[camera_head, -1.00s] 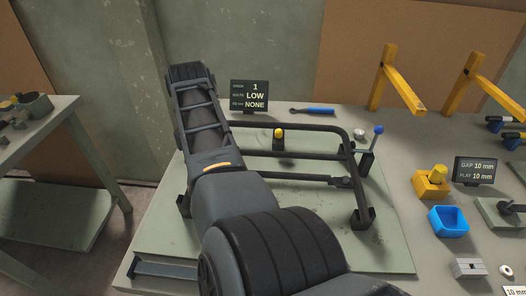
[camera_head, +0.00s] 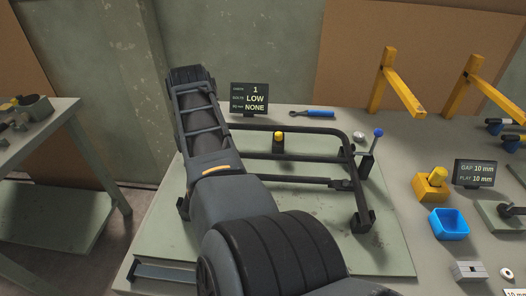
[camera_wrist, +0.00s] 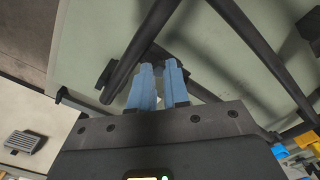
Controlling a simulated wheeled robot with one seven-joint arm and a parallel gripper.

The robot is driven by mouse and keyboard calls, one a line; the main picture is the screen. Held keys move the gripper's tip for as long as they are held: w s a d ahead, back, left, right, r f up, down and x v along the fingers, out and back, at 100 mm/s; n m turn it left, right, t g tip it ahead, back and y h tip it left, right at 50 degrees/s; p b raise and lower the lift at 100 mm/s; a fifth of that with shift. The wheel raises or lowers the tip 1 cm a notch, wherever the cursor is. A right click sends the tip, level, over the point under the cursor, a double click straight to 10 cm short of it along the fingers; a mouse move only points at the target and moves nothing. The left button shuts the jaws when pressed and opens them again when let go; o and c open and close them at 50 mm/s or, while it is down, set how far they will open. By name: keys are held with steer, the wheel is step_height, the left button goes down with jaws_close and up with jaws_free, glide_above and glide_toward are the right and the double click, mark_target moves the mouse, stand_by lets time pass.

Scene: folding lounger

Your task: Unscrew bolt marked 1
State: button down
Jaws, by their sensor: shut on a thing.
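The dark tube frame of the lounger (camera_head: 300,156) stands on a pale green plate, and its tubes (camera_wrist: 258,40) cross the wrist view. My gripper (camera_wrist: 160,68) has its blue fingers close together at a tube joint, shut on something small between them. I take this to be the bolt marked 1, but the fingers hide it and no mark is readable. In the head view my arm covers the gripper and the left end of the frame. A dark display (camera_head: 249,98) behind the frame reads 1, LOW, NONE.
A yellow-topped knob (camera_head: 279,137) and a blue-knobbed lever (camera_head: 378,133) stand at the frame. A blue-handled tool (camera_head: 318,113) lies behind. To the right are a blue bin (camera_head: 448,223), yellow brackets (camera_head: 392,82) and another display (camera_head: 474,173). Bare plate lies in front of the frame.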

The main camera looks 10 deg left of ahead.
steer(key=n, duration=0.4)
steer(key=shift+n, duration=0.3)
steer(key=shift+r, duration=2.5)
